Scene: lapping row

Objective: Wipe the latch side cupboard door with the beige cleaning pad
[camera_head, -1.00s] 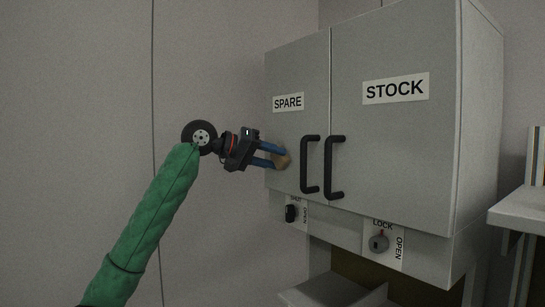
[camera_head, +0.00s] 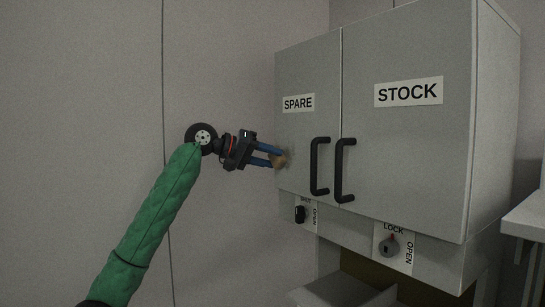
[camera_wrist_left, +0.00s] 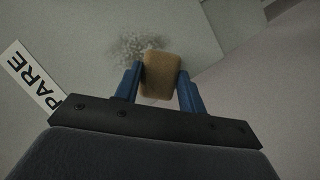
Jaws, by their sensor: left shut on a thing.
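The beige cleaning pad (camera_head: 279,161) is held between the blue fingers of my left gripper (camera_head: 270,155), at the left edge of the grey cupboard door labelled SPARE (camera_head: 298,125). In the left wrist view the pad (camera_wrist_left: 161,75) sits between both fingertips. A speckled grey smudge (camera_wrist_left: 138,48) shows on the door beside and partly behind the pad. Whether the pad touches the door is hard to tell. My right gripper is not in view.
The STOCK door (camera_head: 408,140) is beside the SPARE door; two black handles (camera_head: 320,166) stand out near their seam. Below are a black knob (camera_head: 300,214) and a LOCK knob (camera_head: 389,246). A white shelf (camera_head: 527,215) is at right. Bare wall lies left.

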